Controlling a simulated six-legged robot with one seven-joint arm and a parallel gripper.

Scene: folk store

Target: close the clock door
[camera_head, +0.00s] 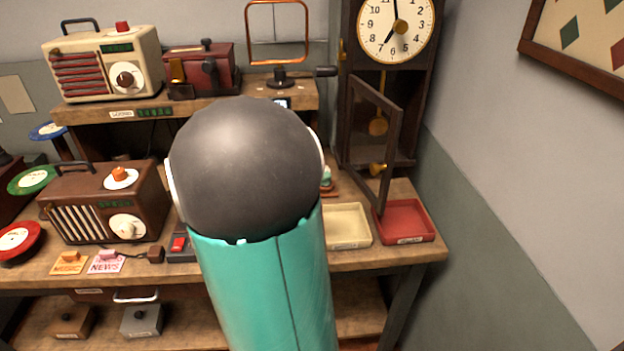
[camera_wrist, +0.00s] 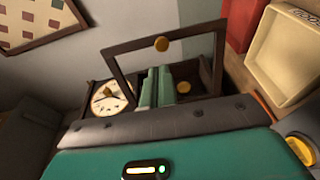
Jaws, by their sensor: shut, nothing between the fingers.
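The tall dark wooden clock (camera_head: 430,75) stands against the wall at the upper right in the head view. Its face (camera_head: 396,27) is cream with black numerals, and a brass pendulum (camera_head: 378,126) hangs below. The clock door (camera_head: 393,150), an open dark frame, stands swung out from the case over the trays. In the wrist view the door frame (camera_wrist: 214,60) has a round brass knob (camera_wrist: 161,44), and the clock face (camera_wrist: 108,98) lies beyond it. My gripper (camera_wrist: 158,88) is shut and empty, its teal fingers overlapping the frame's opening. My arm hides it in the head view.
A red tray (camera_head: 428,233) and a cream tray (camera_head: 348,240) sit on the bench below the door. Radios (camera_head: 105,200) and a shelf with a wire loop (camera_head: 277,62) stand to the left.

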